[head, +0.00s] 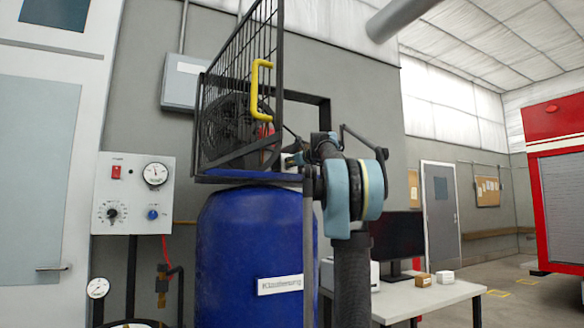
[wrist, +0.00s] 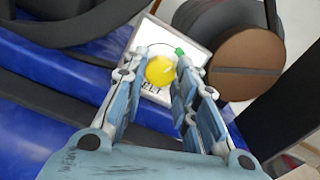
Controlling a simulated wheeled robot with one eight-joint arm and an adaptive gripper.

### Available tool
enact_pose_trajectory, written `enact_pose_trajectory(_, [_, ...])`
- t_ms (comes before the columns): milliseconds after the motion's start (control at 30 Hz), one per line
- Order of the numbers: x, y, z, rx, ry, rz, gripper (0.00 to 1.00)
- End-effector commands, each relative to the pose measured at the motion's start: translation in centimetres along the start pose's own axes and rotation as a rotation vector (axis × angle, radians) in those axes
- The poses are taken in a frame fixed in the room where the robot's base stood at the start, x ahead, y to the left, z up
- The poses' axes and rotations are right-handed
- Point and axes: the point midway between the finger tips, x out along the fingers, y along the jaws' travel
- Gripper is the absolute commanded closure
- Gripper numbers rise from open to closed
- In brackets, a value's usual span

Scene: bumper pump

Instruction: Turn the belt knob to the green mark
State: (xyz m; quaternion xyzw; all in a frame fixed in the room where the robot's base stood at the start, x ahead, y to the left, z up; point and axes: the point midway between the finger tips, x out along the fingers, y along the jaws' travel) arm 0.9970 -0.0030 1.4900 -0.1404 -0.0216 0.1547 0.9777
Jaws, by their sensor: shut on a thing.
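The belt knob (wrist: 160,70) is round and yellow, on a pale square plate (wrist: 153,97) with partly hidden lettering, seen in the wrist view. A green mark (wrist: 179,52) sits at the plate's upper right, just off the knob's edge. My gripper (wrist: 160,74) has one finger on each side of the knob and is shut on it. Which way the knob's pointer faces is too small to tell. In the head view my arm (head: 345,190) reaches in beside the caged pump, and the knob is hidden there.
A black mesh guard (head: 240,85) with a yellow handle (head: 256,90) stands open above the blue tank (head: 250,245). In the wrist view a dark cylinder with a brown end (wrist: 240,65) sits close to the right finger. A table (head: 430,297) stands at the right.

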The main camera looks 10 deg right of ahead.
Motion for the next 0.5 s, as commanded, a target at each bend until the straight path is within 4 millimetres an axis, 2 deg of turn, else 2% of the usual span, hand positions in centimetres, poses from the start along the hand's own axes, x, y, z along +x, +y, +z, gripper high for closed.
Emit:
enact_pose_trajectory(367, [-0.06, 0.02, -0.01, -0.041, 0.0, 0.0, 0.97])
enact_pose_trajectory(400, [-0.06, 0.02, -0.01, -0.041, 0.0, 0.0, 0.71])
enact_pose_trajectory(500, [-0.05, 0.01, -0.02, -0.041, 0.0, 0.0, 0.52])
